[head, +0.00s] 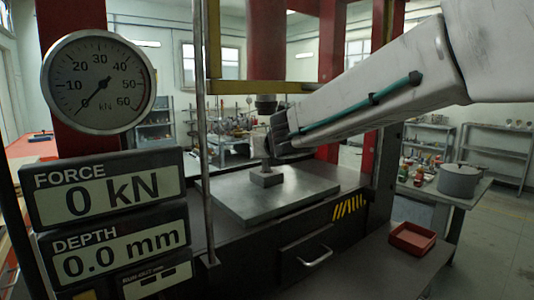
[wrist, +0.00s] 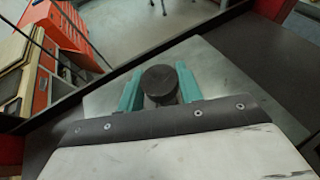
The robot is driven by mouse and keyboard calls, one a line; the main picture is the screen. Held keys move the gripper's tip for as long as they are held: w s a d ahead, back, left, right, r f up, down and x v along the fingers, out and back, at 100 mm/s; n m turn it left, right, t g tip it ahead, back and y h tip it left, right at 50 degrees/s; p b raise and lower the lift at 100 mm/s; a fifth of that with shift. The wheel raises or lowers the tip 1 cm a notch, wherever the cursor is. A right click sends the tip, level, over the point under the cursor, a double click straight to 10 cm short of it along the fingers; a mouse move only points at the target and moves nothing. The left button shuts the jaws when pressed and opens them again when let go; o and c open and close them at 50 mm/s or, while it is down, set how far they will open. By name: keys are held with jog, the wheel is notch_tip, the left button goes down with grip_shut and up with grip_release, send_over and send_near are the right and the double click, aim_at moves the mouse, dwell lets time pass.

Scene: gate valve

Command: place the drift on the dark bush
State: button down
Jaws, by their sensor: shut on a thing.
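My gripper (head: 270,146) is over the press plate, under the press ram (head: 265,104). In the wrist view its two teal fingers are shut on a dark round piece (wrist: 160,80), which I take for the drift, seen end-on. In the head view a short grey stem (head: 265,163) shows below the fingers, just above a small grey block (head: 267,180) on the plate. I cannot tell whether this stem is the drift's lower end or the bush, or whether the two touch. The dark bush is not clearly seen.
The steel plate (head: 235,203) is bare around the block. A gauge (head: 98,86) and readouts (head: 105,190) show 0 kN and 0.0 mm. A thin upright rod (head: 207,200) stands at the plate's left. A red tray (head: 412,238) lies front right; a pot (head: 461,183) stands behind it.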

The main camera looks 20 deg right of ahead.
dwell(0.3)
jog(key=shift+f, duration=0.2)
jog(key=c, duration=0.9)
grip_release()
jog(key=shift+c, duration=0.2)
jog(key=shift+r, duration=0.1)
jog(key=shift+s+r, duration=0.1)
jog(key=shift+r, duration=0.05)
jog(key=v, duration=0.7)
jog(key=shift+s, duration=0.2)
